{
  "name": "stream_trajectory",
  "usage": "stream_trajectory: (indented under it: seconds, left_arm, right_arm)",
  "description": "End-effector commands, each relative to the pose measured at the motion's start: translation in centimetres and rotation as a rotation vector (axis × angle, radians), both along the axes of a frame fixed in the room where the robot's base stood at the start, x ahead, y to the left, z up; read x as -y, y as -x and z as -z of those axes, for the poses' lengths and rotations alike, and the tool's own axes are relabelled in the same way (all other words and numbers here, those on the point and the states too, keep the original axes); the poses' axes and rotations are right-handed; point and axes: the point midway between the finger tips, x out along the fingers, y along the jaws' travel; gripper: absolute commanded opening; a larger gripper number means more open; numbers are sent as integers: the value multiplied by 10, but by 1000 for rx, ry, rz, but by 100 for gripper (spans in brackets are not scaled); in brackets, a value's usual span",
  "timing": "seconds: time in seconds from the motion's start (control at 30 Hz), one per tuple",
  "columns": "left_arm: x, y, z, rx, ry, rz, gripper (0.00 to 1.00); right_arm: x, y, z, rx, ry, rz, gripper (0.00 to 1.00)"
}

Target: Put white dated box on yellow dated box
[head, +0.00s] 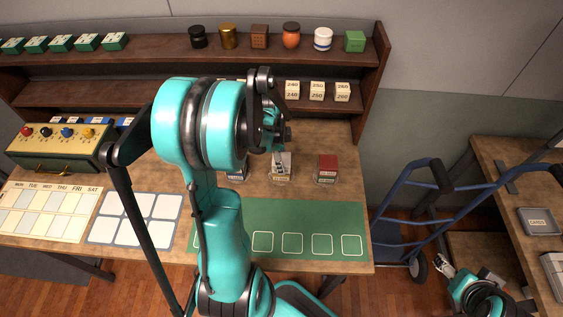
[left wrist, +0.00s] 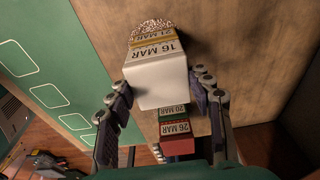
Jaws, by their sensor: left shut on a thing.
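The white dated box (left wrist: 157,80), marked 16 MAR, sits between the fingers of my left gripper (left wrist: 163,90) in the left wrist view. The yellow dated box (left wrist: 146,42), marked 21 MAR, shows just past it, lined up with it and partly hidden. I cannot tell whether the two boxes touch. In the head view my left gripper (head: 277,138) is above the yellow dated box (head: 281,178), with the white dated box (head: 281,160) directly over it. My right gripper (head: 444,264) is low at the right, away from the table; its jaw state is unclear.
A red box (head: 328,161) is stacked on a green one, right of the yellow box. A dark box (head: 237,172) stands to the left, partly behind my arm. A green mat (head: 335,214) lies in front. Shelves (head: 355,50) with jars and dated blocks stand behind.

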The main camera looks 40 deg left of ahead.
Motion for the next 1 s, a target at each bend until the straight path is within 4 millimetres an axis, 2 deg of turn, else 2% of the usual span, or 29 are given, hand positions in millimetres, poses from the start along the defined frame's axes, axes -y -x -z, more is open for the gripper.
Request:
stream_trajectory:
  seconds: [0.03, 0.4, 0.43, 0.5, 0.83, 1.0]
  left_arm:
    - [0, 0, 5, 0, 0, 0, 20]
    - [0, 0, 9, 0, 0, 0, 20]
    - [0, 0, 8, 0, 0, 0, 59]
    - [0, 0, 7, 0, 0, 0, 72]
    - [0, 0, 5, 0, 0, 0, 72]
    - [-2, 1, -16, 0, 0, 0, 72]
  right_arm:
    - [0, 0, 3, 0, 0, 0, 72]
    - [0, 0, 6, 0, 0, 0, 72]
    - [0, 0, 5, 0, 0, 0, 72]
    - [0, 0, 5, 0, 0, 0, 72]
    - [0, 0, 3, 0, 0, 0, 72]
    - [0, 0, -6, 0, 0, 0, 72]
